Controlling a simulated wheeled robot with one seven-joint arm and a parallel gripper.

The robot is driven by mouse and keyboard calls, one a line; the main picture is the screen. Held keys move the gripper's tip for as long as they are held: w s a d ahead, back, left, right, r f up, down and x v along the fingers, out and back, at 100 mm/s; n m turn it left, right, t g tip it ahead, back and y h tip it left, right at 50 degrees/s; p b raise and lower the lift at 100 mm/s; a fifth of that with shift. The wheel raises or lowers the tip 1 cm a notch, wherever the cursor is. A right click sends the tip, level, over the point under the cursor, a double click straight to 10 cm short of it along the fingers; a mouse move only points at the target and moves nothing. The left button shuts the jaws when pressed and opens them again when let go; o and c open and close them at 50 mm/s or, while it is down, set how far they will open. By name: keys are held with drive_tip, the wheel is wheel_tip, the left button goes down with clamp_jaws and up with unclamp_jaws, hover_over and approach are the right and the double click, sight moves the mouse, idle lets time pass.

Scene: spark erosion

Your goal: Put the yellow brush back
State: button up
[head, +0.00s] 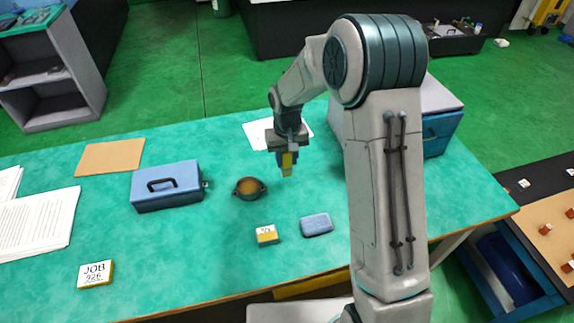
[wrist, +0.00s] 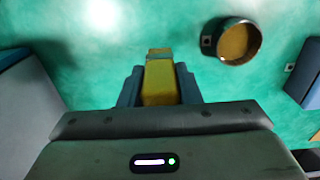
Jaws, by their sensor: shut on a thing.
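The yellow brush (head: 287,161) is held in my gripper (head: 288,168), above the green table and right of the round pot. In the wrist view the brush (wrist: 160,82) sits between the two blue-grey fingers of my gripper (wrist: 160,85), with its far end sticking out past them. The gripper is shut on it. The bristles cannot be made out. The round dark pot (head: 249,188) stands on the table with an ochre inside; it also shows in the wrist view (wrist: 238,42), at upper right.
A blue case (head: 166,187) with a black handle stands left of the pot. A yellow-and-white block (head: 267,236) and a blue block (head: 316,225) lie in front. A JOB 926 block (head: 96,274) and papers (head: 38,224) are at left. Free table (head: 190,250) lies between.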

sight(287, 168)
drive_tip(key=shift+f+p, duration=0.35)
drive_tip(key=shift+f, duration=1.65)
drive_tip(key=shift+f, duration=0.15)
drive_tip(key=o, duration=1.1)
drive_tip(key=shift+c, duration=0.2)
